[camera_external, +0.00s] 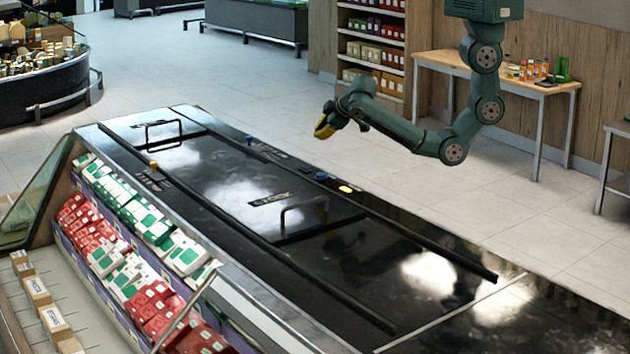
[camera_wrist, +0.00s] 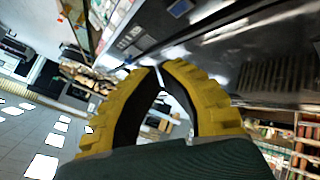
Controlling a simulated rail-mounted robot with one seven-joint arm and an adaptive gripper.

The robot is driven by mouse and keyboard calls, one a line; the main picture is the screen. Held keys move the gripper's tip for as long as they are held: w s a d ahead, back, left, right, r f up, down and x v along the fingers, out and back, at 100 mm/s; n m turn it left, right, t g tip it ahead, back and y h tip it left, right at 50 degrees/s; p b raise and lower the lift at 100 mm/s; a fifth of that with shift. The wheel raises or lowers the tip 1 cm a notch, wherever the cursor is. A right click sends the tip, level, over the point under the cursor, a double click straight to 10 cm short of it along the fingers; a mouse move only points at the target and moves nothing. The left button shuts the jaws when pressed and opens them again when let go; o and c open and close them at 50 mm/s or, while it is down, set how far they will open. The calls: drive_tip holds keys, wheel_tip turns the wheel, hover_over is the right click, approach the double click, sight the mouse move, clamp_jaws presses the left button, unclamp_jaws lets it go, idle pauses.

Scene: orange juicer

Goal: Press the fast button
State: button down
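My gripper (camera_external: 323,131) has yellow fingers and hangs in the air above the far side of the black counter. In the wrist view its fingertips (camera_wrist: 158,68) come together, with nothing held between them. On the counter are a blue button (camera_external: 321,175) and, just right of it, a glowing orange button or light (camera_external: 345,188). Another blue button (camera_external: 249,140) is on the far edge, and a yellow button (camera_external: 153,165) is on the near side. Their labels are too small to read, so I cannot tell which is the fast button. My gripper is apart from all of them.
The counter (camera_external: 440,310) has raised metal handles (camera_external: 303,208) and long dark rails. Shelves of red, green and white boxes (camera_external: 120,215) line its near side. A wooden table (camera_external: 470,66) with bottles stands behind my arm. Floor beyond the counter is clear.

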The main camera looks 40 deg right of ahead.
drive_tip(key=shift+s+a, duration=0.55)
drive_tip(key=shift+a, duration=0.1)
drive_tip(key=b, duration=0.7)
hover_over(321, 176)
drive_tip(key=w+d, duration=0.1)
drive_tip(key=w, duration=0.1)
wheel_tip(321, 176, down, 7)
drive_tip(key=shift+s+d+r, duration=0.1)
drive_tip(key=shift+d, duration=0.05)
drive_tip(key=shift+f+b, duration=0.45)
drive_tip(key=shift+f, duration=0.6)
drive_tip(key=shift+f, duration=0.45)
